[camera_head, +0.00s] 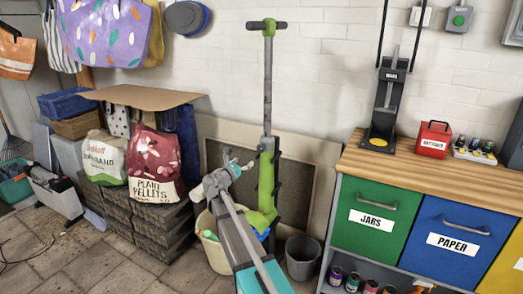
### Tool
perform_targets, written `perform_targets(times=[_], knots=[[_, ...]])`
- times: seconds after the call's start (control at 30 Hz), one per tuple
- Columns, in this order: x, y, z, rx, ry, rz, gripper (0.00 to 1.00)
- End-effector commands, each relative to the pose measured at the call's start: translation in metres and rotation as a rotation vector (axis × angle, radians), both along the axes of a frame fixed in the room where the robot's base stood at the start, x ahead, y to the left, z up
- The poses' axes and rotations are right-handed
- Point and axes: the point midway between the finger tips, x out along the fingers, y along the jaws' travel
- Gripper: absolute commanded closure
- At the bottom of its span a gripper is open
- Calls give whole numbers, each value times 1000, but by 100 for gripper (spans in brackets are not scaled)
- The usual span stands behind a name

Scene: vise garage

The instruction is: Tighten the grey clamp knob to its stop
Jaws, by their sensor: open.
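A green and grey upright pole with a crossbar handle (267,95), which looks like a scooter, stands against the wall. Its lower column is green with dark parts on its right side. My gripper (243,163) is at the left of this green column, roughly level with its upper part. It is small in the picture, and it is open. I cannot make out the grey clamp knob for certain; it may be small or hidden near my gripper. Whether my gripper touches the column cannot be told.
A cream bucket (211,246) stands behind my arm, and a grey bin (302,258) is right of the pole. A wooden-topped cabinet (422,175) fills the right. Sacks on stacked blocks (150,235) stand left. Paved floor is free at lower left.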

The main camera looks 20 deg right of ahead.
Motion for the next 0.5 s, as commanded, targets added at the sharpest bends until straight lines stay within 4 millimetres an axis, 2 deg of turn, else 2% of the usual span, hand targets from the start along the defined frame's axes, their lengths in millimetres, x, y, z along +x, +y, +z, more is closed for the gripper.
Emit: perform_targets(times=[0.27,0.5], knots=[[9,-10,0,1,0,0,13],[27,-33,0,2,-1,-1,13]])
